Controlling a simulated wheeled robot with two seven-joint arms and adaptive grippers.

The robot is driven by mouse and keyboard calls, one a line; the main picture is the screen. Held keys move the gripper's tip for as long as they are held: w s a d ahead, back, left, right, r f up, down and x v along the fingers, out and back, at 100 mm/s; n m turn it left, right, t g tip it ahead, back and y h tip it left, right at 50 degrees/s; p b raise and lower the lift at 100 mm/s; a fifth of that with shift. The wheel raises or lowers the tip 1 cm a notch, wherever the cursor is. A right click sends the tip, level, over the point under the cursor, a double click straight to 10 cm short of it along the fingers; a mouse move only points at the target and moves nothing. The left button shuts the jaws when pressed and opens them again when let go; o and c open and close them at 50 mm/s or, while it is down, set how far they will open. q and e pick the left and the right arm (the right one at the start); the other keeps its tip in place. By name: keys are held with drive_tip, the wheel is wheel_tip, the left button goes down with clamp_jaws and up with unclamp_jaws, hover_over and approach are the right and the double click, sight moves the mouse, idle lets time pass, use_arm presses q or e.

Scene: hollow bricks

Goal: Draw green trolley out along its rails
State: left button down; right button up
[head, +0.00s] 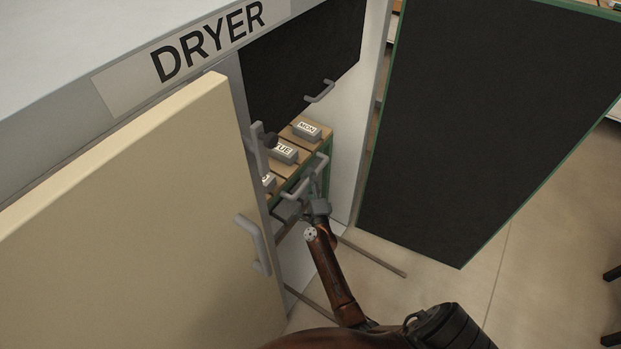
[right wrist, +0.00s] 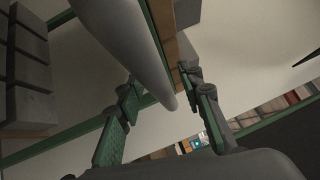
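The green trolley (head: 327,160) stands inside the dryer opening, with its front at the mouth. Its wooden boards carry grey bricks, with labels reading MON (head: 307,128) and TUE (head: 284,151); a third is partly hidden by the door edge. A grey bar handle (head: 299,186) crosses its front. My right gripper (head: 314,192) is at this handle, its fingertips hard to make out there. In the right wrist view, my right gripper's fingers (right wrist: 160,95) are apart, one on each side of a grey bar (right wrist: 130,38), with narrow gaps showing. My left gripper is not in view.
Two thin rails (head: 372,254) run out along the floor. The cream dryer door (head: 130,220) stands open at left, with a grey handle (head: 253,245). A large black panel with green edges (head: 480,120) stands at right. Floor between is clear.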

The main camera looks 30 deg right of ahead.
clamp_jaws()
idle(0.6)
